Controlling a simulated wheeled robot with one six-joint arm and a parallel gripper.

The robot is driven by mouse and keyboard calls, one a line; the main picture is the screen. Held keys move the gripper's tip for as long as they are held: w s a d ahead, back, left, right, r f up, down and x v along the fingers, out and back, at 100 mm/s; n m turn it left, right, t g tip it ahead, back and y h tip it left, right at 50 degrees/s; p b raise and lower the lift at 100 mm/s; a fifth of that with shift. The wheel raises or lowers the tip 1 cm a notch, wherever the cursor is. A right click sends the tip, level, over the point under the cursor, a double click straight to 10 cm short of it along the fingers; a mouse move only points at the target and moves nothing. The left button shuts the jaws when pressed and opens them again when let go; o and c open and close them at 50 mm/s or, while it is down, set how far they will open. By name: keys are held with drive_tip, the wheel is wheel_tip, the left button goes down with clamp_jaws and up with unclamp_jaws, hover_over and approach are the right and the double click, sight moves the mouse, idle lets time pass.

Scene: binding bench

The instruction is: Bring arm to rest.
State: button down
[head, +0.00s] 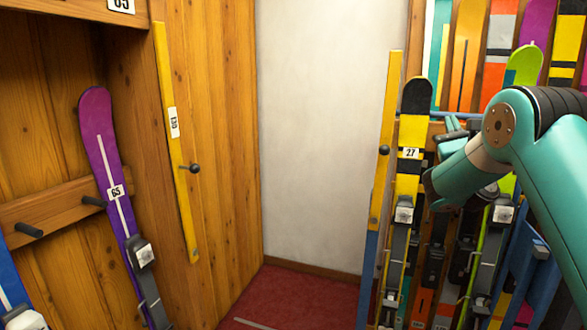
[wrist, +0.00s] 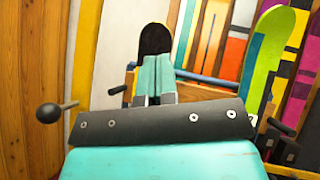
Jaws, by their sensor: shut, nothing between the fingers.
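My gripper (wrist: 156,62) is shut and empty in the wrist view, its two teal fingers side by side. Behind the fingers is the dark rounded tip of a ski (wrist: 156,38). In the head view my arm reaches in from the right edge, bent, with its end in front of the ski rack. The gripper (head: 452,134) is small and partly hidden there by my arm. It is just right of the yellow and black ski tagged 27 (head: 412,130). I cannot tell how far it is from the skis.
A purple ski tagged 65 (head: 97,125) leans in the wooden bay at left. A yellow strip tagged 130 (head: 165,75) with a dark knob (head: 194,167) edges the bay. Another knob (head: 384,150) is on the right post.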

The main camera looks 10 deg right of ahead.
drive_tip(key=s+a+f+m+g+y, duration=0.1)
drive_tip(key=s+a+f+m+g, duration=0.3)
drive_tip(key=m, duration=0.6)
drive_tip(key=s+a+f+m+g, duration=0.25)
drive_tip(key=a+m+g, duration=0.35)
drive_tip(key=m, duration=0.4)
drive_tip(key=s+a+f+m+g+y, duration=0.1)
drive_tip(key=s+a+f+m+g, duration=0.25)
drive_tip(key=a+m, duration=0.4)
drive_tip(key=s+a+f+m+g+y, duration=0.1)
drive_tip(key=s+a+g, duration=0.3)
drive_tip(key=s, duration=0.6)
drive_tip(key=s+a+f+m+g+y, duration=0.2)
drive_tip(key=s+a, duration=0.4)
drive_tip(key=s, duration=0.4)
drive_tip(key=s+a+f+m+g+y+p, duration=0.1)
drive_tip(key=s+a+g+y, duration=0.2)
drive_tip(key=s, duration=0.7)
drive_tip(key=a+g, duration=0.2)
drive_tip(key=g, duration=0.1)
drive_tip(key=shift+f+y, duration=0.2)
drive_tip(key=shift+y, duration=0.2)
